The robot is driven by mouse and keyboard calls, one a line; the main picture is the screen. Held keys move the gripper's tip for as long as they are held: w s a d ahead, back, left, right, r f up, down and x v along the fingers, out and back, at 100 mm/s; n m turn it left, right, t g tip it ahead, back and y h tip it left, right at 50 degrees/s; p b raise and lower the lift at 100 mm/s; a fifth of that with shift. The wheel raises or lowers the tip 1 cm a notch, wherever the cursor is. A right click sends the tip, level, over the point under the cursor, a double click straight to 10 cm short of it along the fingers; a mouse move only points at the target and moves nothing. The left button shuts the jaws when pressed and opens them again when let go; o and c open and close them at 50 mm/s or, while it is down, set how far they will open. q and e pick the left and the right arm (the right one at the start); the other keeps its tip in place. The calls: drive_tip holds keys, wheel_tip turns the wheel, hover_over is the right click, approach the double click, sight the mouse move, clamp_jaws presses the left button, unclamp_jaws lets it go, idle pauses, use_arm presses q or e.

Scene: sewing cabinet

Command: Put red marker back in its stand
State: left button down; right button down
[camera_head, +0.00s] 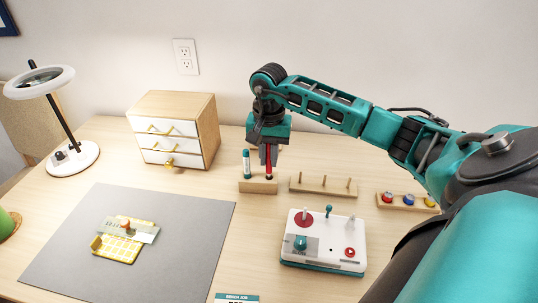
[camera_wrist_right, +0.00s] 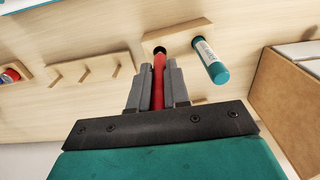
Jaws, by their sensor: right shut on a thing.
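My right gripper (camera_head: 268,158) is shut on the red marker (camera_head: 268,168), which it holds upright with the black end down. In the right wrist view the red marker (camera_wrist_right: 158,75) is between the two grey fingers (camera_wrist_right: 156,90). Its black end is at the wooden stand (camera_head: 258,187), to the right of the teal marker (camera_head: 246,163) standing there. I cannot tell if that end is in a hole or just above. The stand (camera_wrist_right: 183,36) and teal marker (camera_wrist_right: 210,62) also show in the wrist view. My left gripper is not in view.
A peg rack (camera_head: 323,187) is right of the stand, with a spool rack (camera_head: 408,201) further right. A small drawer cabinet (camera_head: 175,130) is at left. A control box (camera_head: 323,243) and grey mat (camera_head: 135,235) are in front. A lamp (camera_head: 72,158) stands far left.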

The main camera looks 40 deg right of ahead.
sight(269, 172)
drive_tip(key=shift+f+b, duration=0.35)
drive_tip(key=shift+b, duration=0.1)
idle(1.1)
drive_tip(key=shift+f, duration=0.2)
idle(0.7)
drive_tip(key=shift+f+b, duration=1.05)
drive_tip(key=shift+b, duration=0.05)
idle(0.8)
drive_tip(key=shift+f, duration=0.1)
idle(0.7)
drive_tip(key=c, duration=1)
unclamp_jaws()
